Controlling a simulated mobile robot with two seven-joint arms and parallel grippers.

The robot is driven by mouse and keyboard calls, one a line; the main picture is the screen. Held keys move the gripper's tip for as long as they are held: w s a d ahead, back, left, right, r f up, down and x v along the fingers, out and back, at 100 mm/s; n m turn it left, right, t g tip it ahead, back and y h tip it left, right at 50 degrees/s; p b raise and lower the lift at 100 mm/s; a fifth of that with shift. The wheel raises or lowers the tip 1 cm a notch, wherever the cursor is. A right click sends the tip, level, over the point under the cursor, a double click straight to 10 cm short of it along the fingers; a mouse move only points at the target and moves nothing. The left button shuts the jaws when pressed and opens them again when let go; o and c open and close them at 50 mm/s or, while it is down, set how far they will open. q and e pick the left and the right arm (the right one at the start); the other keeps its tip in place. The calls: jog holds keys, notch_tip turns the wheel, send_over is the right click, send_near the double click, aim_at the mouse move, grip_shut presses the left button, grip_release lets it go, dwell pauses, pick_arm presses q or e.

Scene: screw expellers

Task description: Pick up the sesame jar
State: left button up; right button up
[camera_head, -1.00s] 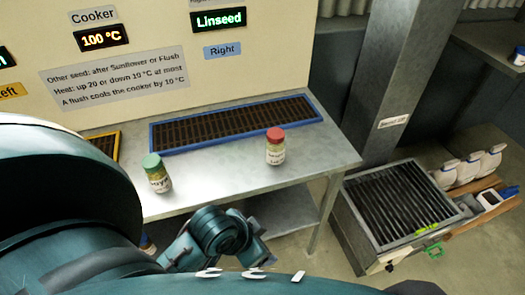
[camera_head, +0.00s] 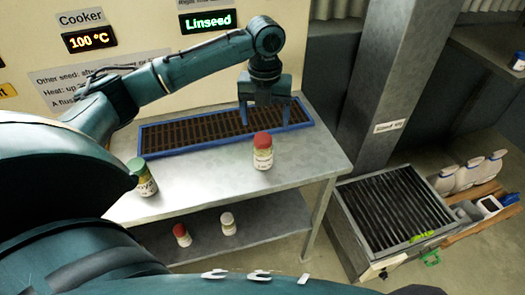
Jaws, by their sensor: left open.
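A jar with a red lid and a pale label (camera_head: 263,152) stands upright on the metal table (camera_head: 205,186), in front of the blue-framed grate. Its label is too small to read for sure; it may be the sesame jar. A green-lidded jar (camera_head: 145,184) stands at the table's left, partly behind my arm. My left gripper (camera_head: 265,120) is open and empty, fingers pointing down over the grate, above and behind the red-lidded jar and apart from it. My right gripper is not in view.
A blue-framed grate (camera_head: 150,138) lies along the table's back. A red-lidded jar (camera_head: 182,235) and a white-lidded jar (camera_head: 228,223) stand on the lower shelf. A slatted metal bin (camera_head: 392,208) and a grey post (camera_head: 385,90) are at the right.

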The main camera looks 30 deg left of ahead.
aim_at(262, 148)
pick_arm(q)
jog(key=shift+w+a+r, duration=0.15)
jog(key=shift+a+r, duration=0.35)
jog(key=shift+a, duration=0.05)
jog(key=shift+a+f, duration=0.1)
jog(key=shift+f, duration=0.1)
jog(key=f, duration=1.2)
jog(key=shift+d+f+p, duration=0.2)
jog(key=shift+p, duration=0.1)
jog(key=shift+r, duration=0.1)
jog(key=c, duration=1.2)
